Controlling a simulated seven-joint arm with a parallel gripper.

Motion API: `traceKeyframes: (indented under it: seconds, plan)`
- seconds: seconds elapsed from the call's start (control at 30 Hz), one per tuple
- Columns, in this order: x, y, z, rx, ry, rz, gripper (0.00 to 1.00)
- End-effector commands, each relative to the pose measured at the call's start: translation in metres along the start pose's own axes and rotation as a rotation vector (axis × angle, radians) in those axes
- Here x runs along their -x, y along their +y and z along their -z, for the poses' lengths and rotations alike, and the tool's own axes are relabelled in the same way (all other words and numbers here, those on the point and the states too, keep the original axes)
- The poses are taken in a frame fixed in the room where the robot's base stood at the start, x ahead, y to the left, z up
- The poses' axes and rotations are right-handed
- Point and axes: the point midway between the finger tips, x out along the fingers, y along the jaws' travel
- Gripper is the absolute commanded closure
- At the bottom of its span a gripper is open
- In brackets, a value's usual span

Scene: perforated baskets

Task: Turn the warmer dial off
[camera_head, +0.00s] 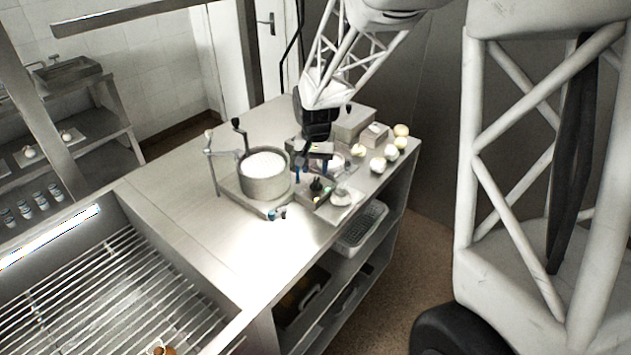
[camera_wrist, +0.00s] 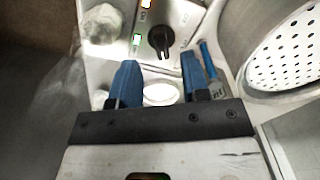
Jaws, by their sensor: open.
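The warmer dial (camera_wrist: 161,40) is a black knob on a pale panel with an orange light and a green light beside it. It also shows in the head view (camera_head: 316,187), just in front of my gripper. My gripper (camera_wrist: 158,68) has two blue fingers spread apart with nothing between them. In the wrist view the dial lies just beyond the fingertips, roughly centred between them, and contact is not visible. In the head view my gripper (camera_head: 311,171) hangs above the counter at the warmer.
A round vessel with a perforated white top (camera_head: 265,165) stands left of my gripper; its perforated disc fills the right of the wrist view (camera_wrist: 290,55). Several pale round items (camera_head: 391,153) sit right of the warmer. The counter's left part (camera_head: 165,205) is clear.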

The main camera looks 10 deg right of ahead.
Motion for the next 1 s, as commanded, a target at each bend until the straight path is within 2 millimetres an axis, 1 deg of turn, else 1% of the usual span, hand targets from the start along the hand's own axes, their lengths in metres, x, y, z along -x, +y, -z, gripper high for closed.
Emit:
traceKeyframes:
  seconds: [0.03, 0.2, 0.4, 0.6, 0.87, 1.0]
  plan:
    - [-0.007, 0.000, 0.000, 0.000, -0.003, -0.001, 0.57]
    - [-0.028, 0.000, -0.001, 0.000, -0.003, -0.002, 0.57]
    - [-0.046, 0.000, 0.000, 0.000, -0.001, -0.001, 0.57]
    - [-0.053, 0.000, 0.000, 0.000, 0.001, -0.001, 0.57]
    - [-0.053, 0.000, 0.000, 0.000, 0.001, -0.001, 0.57]
    - [-0.053, 0.000, 0.000, 0.000, 0.000, -0.001, 0.79]
